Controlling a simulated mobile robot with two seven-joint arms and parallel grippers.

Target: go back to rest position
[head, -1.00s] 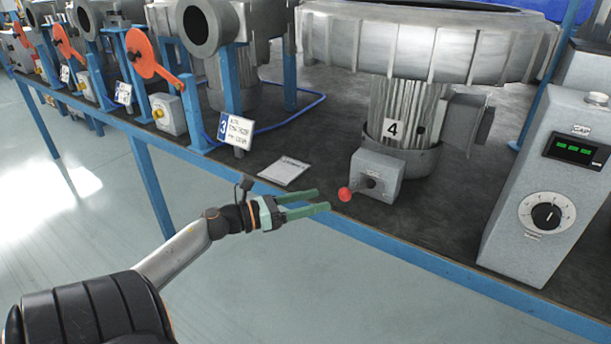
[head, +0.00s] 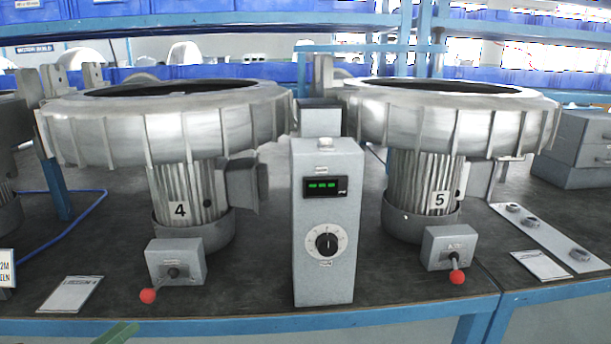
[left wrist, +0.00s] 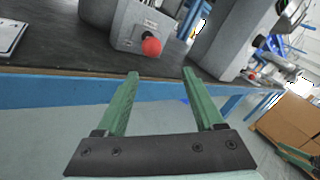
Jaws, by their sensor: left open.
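My left gripper (left wrist: 160,95) shows in the left wrist view with its two green fingers apart and nothing between them. It is in front of the bench's blue front edge. In the head view only a green fingertip (head: 117,334) shows at the bottom edge. The red knob (head: 148,296) of the switch box (head: 176,262) by blower 4 (head: 180,190) is beyond the fingers; it also shows in the left wrist view (left wrist: 152,47), apart from them.
A grey control box (head: 326,270) with a dial and green display stands between blower 4 and blower 5 (head: 425,190). Blower 5's switch box (head: 450,246) has a red knob. Cards lie near the front edge. Cardboard boxes (left wrist: 290,125) stand at right in the left wrist view.

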